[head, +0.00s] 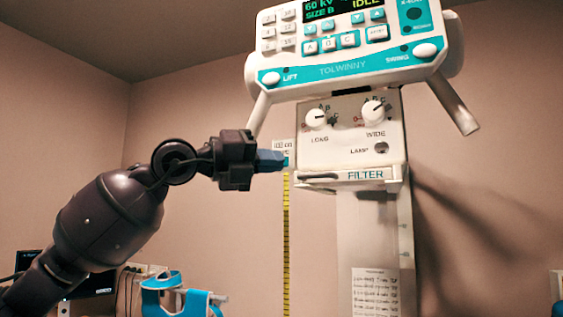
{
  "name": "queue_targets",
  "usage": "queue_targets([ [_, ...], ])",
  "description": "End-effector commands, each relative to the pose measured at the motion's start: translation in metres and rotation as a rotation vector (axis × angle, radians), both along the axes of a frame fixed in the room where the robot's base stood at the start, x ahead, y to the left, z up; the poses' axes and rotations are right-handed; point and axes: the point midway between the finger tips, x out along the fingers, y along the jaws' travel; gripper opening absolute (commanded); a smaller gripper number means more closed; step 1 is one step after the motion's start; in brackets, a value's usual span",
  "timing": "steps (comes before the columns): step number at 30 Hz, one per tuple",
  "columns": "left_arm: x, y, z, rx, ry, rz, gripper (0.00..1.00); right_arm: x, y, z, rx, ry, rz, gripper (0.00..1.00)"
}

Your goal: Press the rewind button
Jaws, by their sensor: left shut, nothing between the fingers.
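My left gripper (279,160) is shut and empty, its blue-grey fingertips pointing right. In the picture the tips overlap a small pale label plate (282,145) at the top of a yellow measuring tape (286,235). I cannot tell whether they touch it. The tips are just left of the white filter box (350,155) with its two knobs. I cannot read any control as rewind; the spot behind the fingertips is partly hidden. A white and teal control panel (345,68) with several buttons is above right. My right gripper is not in view.
A white column (372,240) stands below the filter box, with a paper list on it. Angled handles (455,105) flank the panel. A blue and white object (175,295) and a dark screen (95,284) are low at left. The left wall area is clear.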

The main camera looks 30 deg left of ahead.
Motion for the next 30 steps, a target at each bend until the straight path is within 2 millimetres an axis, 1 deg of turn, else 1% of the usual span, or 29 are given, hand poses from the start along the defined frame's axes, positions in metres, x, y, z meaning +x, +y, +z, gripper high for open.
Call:
queue_targets([
  [7,0.0012,0.0000,0.0001,0.000,0.000,0.000,0.00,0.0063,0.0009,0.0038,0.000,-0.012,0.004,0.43],
  [13,0.0071,0.0002,0.0002,0.000,0.000,0.000,0.00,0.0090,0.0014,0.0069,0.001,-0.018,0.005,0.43],
  [20,0.0086,0.0003,-0.0001,0.000,0.000,0.000,0.00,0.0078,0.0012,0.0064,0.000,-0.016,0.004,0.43],
  [30,0.0098,0.0005,0.0002,0.000,0.000,0.000,0.00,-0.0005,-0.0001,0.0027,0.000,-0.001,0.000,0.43],
])
